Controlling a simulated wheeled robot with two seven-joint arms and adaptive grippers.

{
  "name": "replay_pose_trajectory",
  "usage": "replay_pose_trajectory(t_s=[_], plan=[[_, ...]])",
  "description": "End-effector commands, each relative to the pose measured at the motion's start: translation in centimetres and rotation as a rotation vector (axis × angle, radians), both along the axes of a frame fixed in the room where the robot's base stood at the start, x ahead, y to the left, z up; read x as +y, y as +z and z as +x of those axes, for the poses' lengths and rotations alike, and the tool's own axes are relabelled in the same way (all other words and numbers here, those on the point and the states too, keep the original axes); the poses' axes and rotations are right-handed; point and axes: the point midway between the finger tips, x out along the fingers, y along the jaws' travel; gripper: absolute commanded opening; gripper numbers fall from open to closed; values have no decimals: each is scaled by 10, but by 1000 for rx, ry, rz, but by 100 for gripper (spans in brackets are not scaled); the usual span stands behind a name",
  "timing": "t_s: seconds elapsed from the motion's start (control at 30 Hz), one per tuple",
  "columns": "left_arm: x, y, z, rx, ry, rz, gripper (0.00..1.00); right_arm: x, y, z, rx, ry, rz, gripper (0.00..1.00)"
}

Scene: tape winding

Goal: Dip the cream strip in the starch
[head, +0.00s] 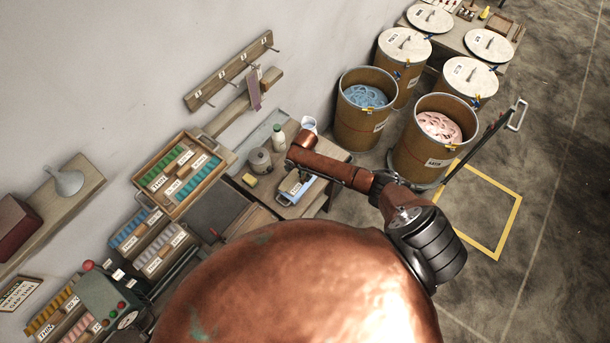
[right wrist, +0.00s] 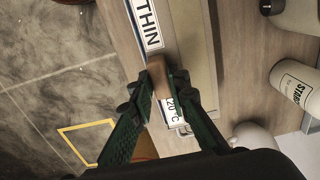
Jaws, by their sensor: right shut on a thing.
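My right gripper (right wrist: 163,82) shows in the right wrist view with its green fingers shut on a small tan-brown piece (right wrist: 158,68). I cannot tell whether this piece is the cream strip. It is over a long bench fixture with a label reading THIN (right wrist: 146,24) and another reading 120 °C. A pale container labelled with the start of STARCH (right wrist: 300,84) stands to the right, apart from the fingers. In the head view my right arm reaches over the bench and its fingertips are hidden. My left gripper is not in view.
In the head view, a lidded grey pot (head: 260,161), a white bottle (head: 278,139) and a yellow block (head: 250,180) stand on the bench. Large drums with blue strips (head: 366,96) and pink strips (head: 439,127) stand to the right. A wooden spool tray (head: 222,153) is on the left.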

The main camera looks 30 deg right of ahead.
Motion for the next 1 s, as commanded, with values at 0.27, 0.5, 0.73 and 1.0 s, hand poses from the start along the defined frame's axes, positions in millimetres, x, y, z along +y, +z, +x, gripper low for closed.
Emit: replay_pose_trajectory(t_s=[0.27, 0.5, 0.73, 1.0], plan=[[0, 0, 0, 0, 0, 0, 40, 0, 1, 0, 0, 0, 0, 0], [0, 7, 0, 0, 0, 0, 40, 0, 17, 1, -2, 0, 1, 0], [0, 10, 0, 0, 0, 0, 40, 0, 33, 1, -2, 0, 0, 0], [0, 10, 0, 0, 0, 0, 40, 0, 49, 0, -1, -1, 0, 0]])
